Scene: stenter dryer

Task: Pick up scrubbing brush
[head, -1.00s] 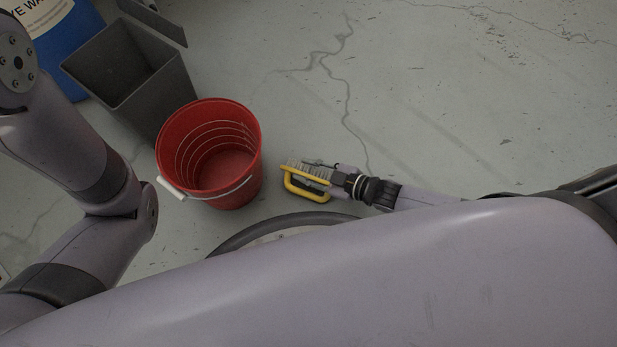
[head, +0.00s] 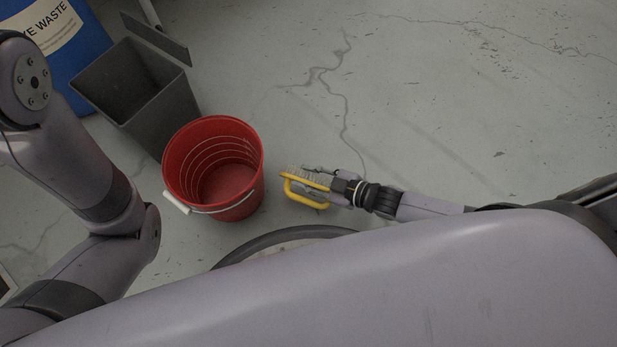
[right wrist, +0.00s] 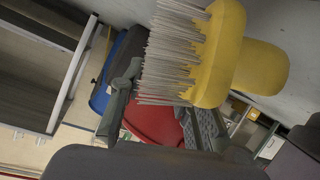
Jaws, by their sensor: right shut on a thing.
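The scrubbing brush (head: 306,190) has a yellow body with a looped handle and pale bristles. In the head view it is right of the red bucket, in the jaws of my right gripper (head: 322,183). In the right wrist view the brush (right wrist: 217,55) is large and close, with its bristles pointing left. My right gripper (right wrist: 165,110) is shut on it, the fingers partly hidden behind the brush. My left arm shows at the left of the head view, but its gripper is out of the picture.
The red bucket (head: 228,205) with a white handle stands close left of the brush. A grey bin (head: 165,110) and a blue drum (head: 85,50) stand at the upper left. The cracked grey floor (head: 450,110) is clear at the upper right.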

